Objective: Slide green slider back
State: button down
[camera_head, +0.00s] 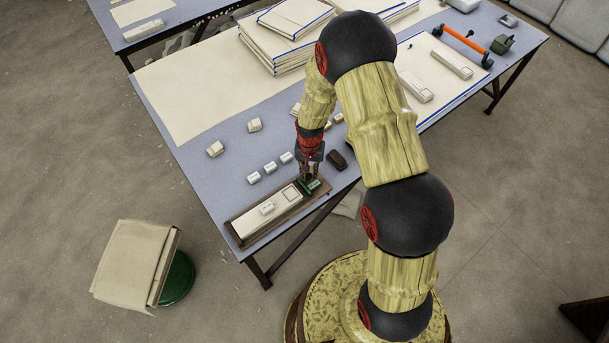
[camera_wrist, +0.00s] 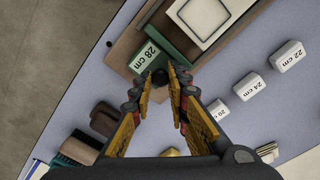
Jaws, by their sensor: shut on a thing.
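The green slider (camera_head: 312,186) sits at the right end of a long brown wooden tray (camera_head: 286,220). The fingers partly hide the slider in the head view.
Small white blocks (camera_wrist: 288,56) labelled 22 cm, 24 cm and another size lie on the table beside the tray. A dark brown block (camera_head: 337,160) and a brush-like thing (camera_wrist: 78,146) lie near my gripper.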

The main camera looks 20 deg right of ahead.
jog(key=shift+w+d, duration=0.2)
jog(key=shift+d, duration=0.35)
jog(key=shift+w+d, duration=0.2)
jog(key=shift+d, duration=0.35)
jog(key=c, duration=1.7)
grip_release()
notch_tip(320, 180, up, 12)
